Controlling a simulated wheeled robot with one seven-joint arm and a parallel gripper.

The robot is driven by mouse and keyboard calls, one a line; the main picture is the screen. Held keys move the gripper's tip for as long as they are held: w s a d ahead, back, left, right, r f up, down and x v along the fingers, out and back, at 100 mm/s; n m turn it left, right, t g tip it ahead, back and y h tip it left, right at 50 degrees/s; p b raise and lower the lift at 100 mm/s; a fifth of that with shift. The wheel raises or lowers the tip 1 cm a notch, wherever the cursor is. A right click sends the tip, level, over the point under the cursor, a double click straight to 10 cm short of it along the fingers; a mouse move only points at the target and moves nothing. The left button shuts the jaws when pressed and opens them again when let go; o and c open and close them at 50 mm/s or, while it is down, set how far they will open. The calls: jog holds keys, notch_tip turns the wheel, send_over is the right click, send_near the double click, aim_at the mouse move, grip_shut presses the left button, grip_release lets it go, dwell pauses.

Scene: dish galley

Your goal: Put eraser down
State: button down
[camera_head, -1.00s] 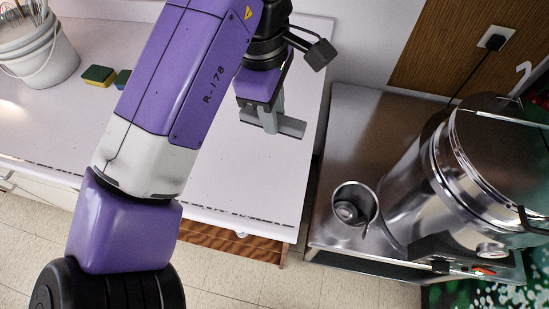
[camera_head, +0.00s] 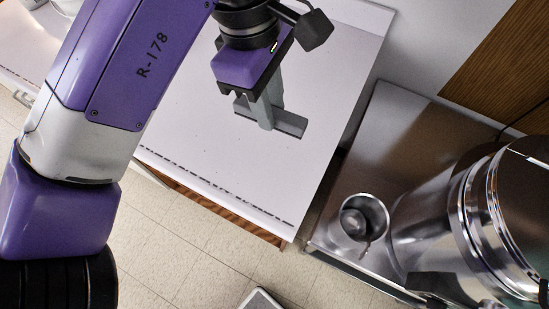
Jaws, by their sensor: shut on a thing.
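The eraser (camera_head: 290,122) is a grey, flat, long block with a darker side. It is at or just above the white counter top (camera_head: 215,155), near the counter's right end; I cannot tell whether it touches the surface. My gripper (camera_head: 268,118) points down, with its grey fingers shut on the middle of the eraser. The fingers hide part of the eraser.
A steel side table (camera_head: 400,130) stands to the right across a narrow gap. It holds a metal cup (camera_head: 376,207) and a large steel urn (camera_head: 440,215). The counter's front edge faces the tiled floor (camera_head: 190,225). The counter around the eraser is clear.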

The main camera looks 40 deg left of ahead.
send_over(273, 168)
notch_tip(273, 168, down, 17)
jog(key=shift+a+r, duration=0.1)
jog(key=shift+a, duration=0.05)
jog(key=shift+f+p, duration=0.65)
jog(key=shift+f, duration=0.75)
jog(key=shift+f, duration=0.1)
jog(key=c, duration=1.2)
grip_release()
jog(key=shift+a+f+b, duration=0.1)
jog(key=shift+f+b, duration=0.2)
jog(key=shift+b, duration=0.55)
notch_tip(273, 168, up, 8)
jog(key=shift+a+b, duration=0.45)
jog(key=shift+s, duration=0.1)
